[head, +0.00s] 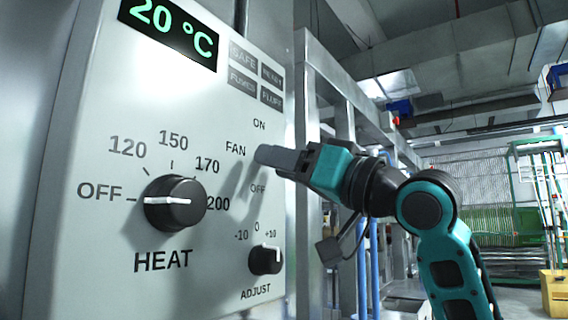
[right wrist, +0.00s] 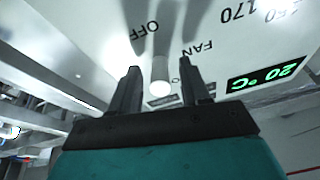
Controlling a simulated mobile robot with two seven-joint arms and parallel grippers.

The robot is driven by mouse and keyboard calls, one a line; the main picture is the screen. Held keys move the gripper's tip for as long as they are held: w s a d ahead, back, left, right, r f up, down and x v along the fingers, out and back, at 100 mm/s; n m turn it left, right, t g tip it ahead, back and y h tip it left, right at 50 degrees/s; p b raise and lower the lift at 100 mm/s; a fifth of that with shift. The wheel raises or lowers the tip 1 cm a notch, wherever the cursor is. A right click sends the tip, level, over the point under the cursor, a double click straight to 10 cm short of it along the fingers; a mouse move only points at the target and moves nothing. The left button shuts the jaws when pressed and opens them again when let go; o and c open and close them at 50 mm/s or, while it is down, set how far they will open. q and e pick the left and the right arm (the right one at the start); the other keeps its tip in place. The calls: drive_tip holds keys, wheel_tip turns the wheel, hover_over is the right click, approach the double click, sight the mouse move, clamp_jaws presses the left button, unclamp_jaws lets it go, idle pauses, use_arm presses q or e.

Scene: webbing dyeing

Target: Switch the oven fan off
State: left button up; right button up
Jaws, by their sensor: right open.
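The oven's pale control panel (head: 110,100) fills the left of the head view. Its FAN label (head: 235,148) has ON above and OFF below to its right. In the right wrist view, a pale, round-ended fan switch lever (right wrist: 160,76) stands out between my two dark fingers. I cannot tell whether it is tipped to ON or OFF. My right gripper (head: 272,157) is at the switch, coming from the right; it also shows in the right wrist view (right wrist: 163,88), open, one finger on each side of the lever. Whether a finger touches it is unclear. My left gripper is out of view.
The HEAT knob (head: 175,203) and the smaller ADJUST knob (head: 265,260) sit below on the panel. The green display (head: 170,30) above reads 20 °C, with several grey indicator labels beside it. A metal frame (head: 318,120) stands right of the panel.

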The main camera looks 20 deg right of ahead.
drive_tip(key=shift+s+d+f, duration=0.25)
drive_tip(key=shift+s+d, duration=0.1)
drive_tip(key=shift+s, duration=0.05)
drive_tip(key=b+v, duration=0.1)
drive_tip(key=v, duration=1.1)
drive_tip(key=shift+b, duration=0.35)
drive_tip(key=shift+r, duration=0.1)
